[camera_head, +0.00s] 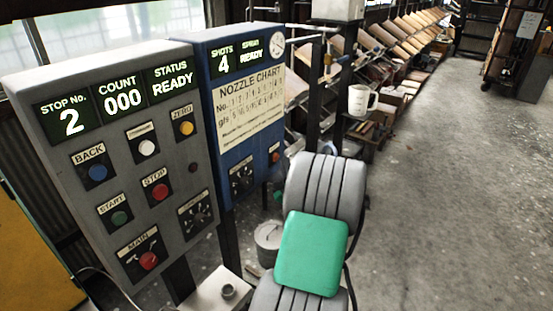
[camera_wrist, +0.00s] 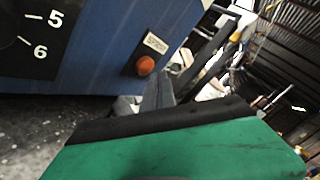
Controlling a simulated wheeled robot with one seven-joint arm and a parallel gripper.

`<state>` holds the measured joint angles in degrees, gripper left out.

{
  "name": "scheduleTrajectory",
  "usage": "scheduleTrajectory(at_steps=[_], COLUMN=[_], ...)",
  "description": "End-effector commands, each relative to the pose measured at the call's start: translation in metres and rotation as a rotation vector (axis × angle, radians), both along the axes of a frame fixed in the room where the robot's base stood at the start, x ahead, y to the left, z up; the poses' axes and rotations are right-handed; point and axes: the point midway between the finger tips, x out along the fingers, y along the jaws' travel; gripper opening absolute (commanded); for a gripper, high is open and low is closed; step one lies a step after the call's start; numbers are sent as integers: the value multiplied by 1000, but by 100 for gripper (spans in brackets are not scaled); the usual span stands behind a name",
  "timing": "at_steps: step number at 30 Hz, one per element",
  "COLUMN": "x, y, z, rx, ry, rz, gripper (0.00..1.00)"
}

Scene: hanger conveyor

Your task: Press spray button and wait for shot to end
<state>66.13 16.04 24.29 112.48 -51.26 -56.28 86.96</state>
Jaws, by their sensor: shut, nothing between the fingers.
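The spray button is a small orange-red button (camera_wrist: 145,66) under a small label on the blue control box. It also shows low on the right of the blue box (camera_head: 275,157) in the head view. That box's display (camera_head: 238,56) reads SHOTS 4 and SPRAY READY. In the wrist view my gripper (camera_wrist: 160,80) is shut and empty, its grey tip just below and right of the button in the picture. I cannot tell whether they touch. In the head view my grey arm with its green cover hides most of the gripper.
A grey control box (camera_head: 120,165) with several buttons stands left of the blue box; its display reads stop 2, count 000, status READY. The floor (camera_head: 450,200) at right is clear.

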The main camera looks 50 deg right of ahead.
Motion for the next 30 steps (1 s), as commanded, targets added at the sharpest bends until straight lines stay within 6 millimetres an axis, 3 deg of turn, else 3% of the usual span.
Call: scheduleTrajectory(at_steps=[30], x=[11], y=[1], z=[0], rx=[0], ry=[1], rz=[1], gripper=[0])
